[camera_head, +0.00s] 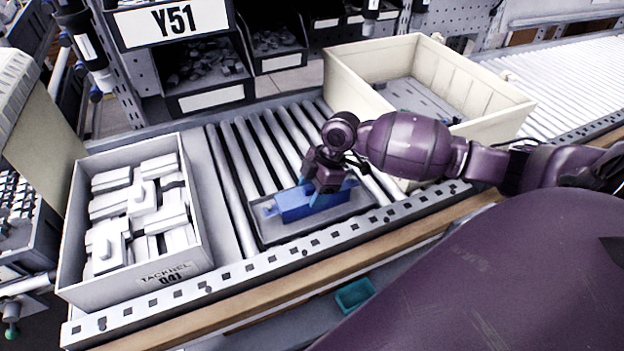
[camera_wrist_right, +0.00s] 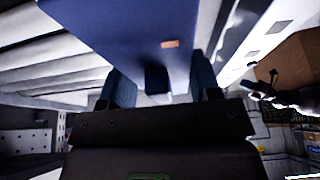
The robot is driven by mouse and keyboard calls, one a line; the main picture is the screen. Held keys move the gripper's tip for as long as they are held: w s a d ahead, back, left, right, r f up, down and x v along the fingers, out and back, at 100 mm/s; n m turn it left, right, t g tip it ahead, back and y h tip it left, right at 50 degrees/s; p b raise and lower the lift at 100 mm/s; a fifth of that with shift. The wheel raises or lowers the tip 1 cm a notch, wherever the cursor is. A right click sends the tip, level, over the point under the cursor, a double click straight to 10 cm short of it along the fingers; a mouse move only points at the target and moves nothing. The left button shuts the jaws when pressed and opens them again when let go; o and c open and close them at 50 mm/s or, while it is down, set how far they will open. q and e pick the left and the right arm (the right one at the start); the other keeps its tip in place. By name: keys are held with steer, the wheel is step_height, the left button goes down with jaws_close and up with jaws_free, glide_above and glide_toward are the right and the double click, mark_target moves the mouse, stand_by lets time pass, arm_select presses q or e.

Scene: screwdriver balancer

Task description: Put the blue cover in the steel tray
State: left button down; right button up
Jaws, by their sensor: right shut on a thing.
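The blue cover (camera_head: 294,205) is in my right gripper (camera_head: 327,186), over the steel tray (camera_head: 282,233) on the roller conveyor. In the head view the cover overlaps the tray's outline; I cannot tell whether it touches the tray floor. In the right wrist view the blue cover (camera_wrist_right: 135,28) fills the top, with the gripper's (camera_wrist_right: 162,82) two blue fingers on either side of its lower part.
A white box of pale parts (camera_head: 190,262) stands left of the tray. A large cream crate (camera_head: 350,92) stands behind and right, close to my right arm. Bare rollers (camera_head: 243,160) lie behind the tray. A small teal bin (camera_head: 354,294) sits below the front edge.

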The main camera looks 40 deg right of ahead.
steer(key=o, duration=1.3)
steer(key=shift+r, duration=0.1)
steer(key=p+v, duration=0.1)
steer(key=v, duration=0.8)
steer(key=shift+d+r+p, duration=0.1)
steer(key=shift+r+p, duration=0.25)
steer(key=shift+s+d+r, duration=0.1)
steer(key=shift+d+r, duration=0.1)
steer(key=shift+r, duration=0.25)
